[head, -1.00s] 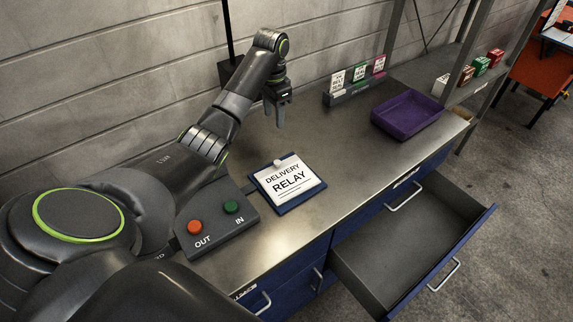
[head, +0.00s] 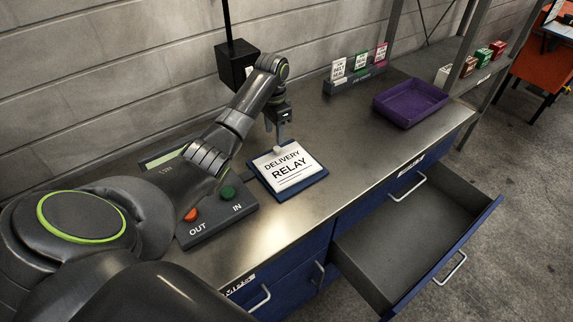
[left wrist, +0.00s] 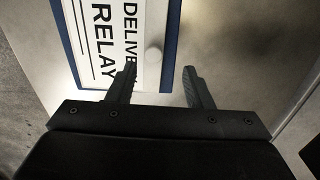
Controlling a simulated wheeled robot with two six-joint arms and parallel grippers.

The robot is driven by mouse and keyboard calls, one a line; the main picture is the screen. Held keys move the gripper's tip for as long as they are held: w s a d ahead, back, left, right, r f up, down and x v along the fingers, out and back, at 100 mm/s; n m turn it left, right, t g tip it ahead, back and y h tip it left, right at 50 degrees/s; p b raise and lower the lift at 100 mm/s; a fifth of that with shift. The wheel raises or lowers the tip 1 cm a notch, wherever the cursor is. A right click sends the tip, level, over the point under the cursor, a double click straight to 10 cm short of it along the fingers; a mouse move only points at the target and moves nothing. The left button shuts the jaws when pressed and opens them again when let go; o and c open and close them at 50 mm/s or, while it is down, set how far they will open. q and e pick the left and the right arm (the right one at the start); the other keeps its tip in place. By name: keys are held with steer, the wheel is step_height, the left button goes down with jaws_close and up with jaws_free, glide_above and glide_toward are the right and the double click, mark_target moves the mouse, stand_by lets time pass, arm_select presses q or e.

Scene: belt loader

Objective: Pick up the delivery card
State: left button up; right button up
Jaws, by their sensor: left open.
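The delivery card (head: 290,171) is a white card printed "DELIVERY RELAY" on a blue board (head: 301,190), lying flat on the metal bench top. My left gripper (head: 281,140) is open above the card's back edge, near the knob. Nothing is between the fingers. My right gripper is not in view.
A control box with an orange OUT button (head: 190,214) and a green IN button (head: 227,192) stands left of the card. A purple tray (head: 410,102) and a card rack (head: 355,80) are at the back right. An open drawer (head: 415,235) juts out in front.

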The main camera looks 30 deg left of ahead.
mark_target(277, 148)
arm_select(q)
steer(key=shift+d+f, duration=0.1)
steer(key=shift+f, duration=0.15)
steer(key=f, duration=0.1)
steer(key=f+p, duration=0.1)
steer(key=f, duration=0.2)
steer(key=shift+s+d+f+p, duration=0.15)
steer(key=shift+d+f+p, duration=0.05)
steer(key=shift+d+p, duration=0.15)
steer(key=shift+f, duration=0.25)
steer(key=c, duration=0.9)
jaws_close()
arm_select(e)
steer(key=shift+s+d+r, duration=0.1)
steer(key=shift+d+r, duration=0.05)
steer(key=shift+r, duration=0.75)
